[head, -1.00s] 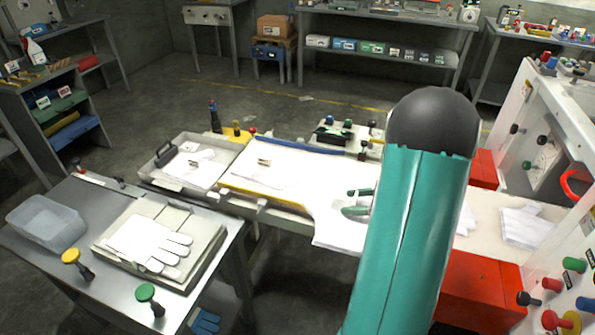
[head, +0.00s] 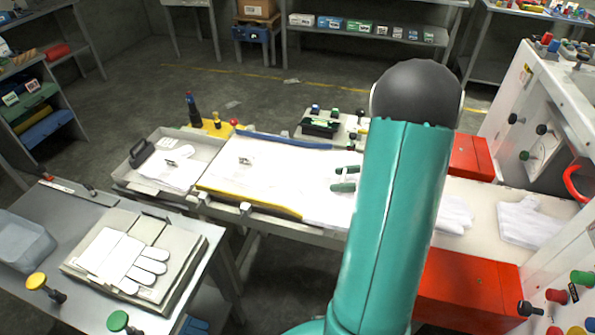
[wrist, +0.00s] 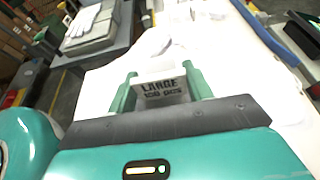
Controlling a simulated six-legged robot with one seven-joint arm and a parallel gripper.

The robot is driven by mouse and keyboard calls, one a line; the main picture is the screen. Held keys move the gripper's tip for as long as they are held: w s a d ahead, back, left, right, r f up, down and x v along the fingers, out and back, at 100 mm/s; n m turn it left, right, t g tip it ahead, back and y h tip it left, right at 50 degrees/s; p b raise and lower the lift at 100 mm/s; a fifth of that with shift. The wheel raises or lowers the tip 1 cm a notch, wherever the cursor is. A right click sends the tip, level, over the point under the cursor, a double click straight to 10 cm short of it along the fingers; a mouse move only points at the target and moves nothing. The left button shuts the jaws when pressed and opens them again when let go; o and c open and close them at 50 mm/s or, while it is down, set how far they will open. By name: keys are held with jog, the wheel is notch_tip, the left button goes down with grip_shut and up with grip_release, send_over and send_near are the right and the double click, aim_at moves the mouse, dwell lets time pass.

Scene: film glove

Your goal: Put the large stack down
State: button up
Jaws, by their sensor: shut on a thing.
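My gripper (wrist: 162,88) has its green fingers on both sides of a white block labelled "LARGE 100 pcs", the large stack (wrist: 160,86). It is shut on the stack. In the head view, the green fingers (head: 345,179) show just left of my arm, over the right part of the white work surface (head: 270,168). The stack is not clear there against the white, and my arm covers part of that area. I cannot tell whether the stack touches the surface.
White gloves (head: 530,221) lie on the right counter, beyond a red box (head: 465,290). A grey tray (head: 128,178) with white sheets is left of the work surface. A glove board (head: 75,262) lies on the front-left table. A blue strip (head: 285,140) runs along the back edge.

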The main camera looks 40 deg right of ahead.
aim_at(334, 166)
jog(key=w+d+f, duration=0.1)
jog(key=w, duration=0.1)
jog(key=w+d+f, duration=0.1)
jog(key=w, duration=0.2)
jog(key=w+d+f, duration=0.1)
jog(key=w+f, duration=0.1)
jog(key=shift+w+d+f, duration=0.1)
jog(key=shift+w+d, duration=0.2)
jog(key=shift+d, duration=0.05)
jog(key=w+f, duration=0.1)
jog(key=w+d+f, duration=0.1)
jog(key=f, duration=0.1)
jog(key=w+d+f, duration=0.1)
jog(key=f, duration=0.1)
jog(key=shift+w, duration=0.3)
jog(key=shift+w+d+f, duration=0.15)
jog(key=shift+f, duration=1.55)
jog(key=shift+f, duration=0.1)
jog(key=o, duration=1)
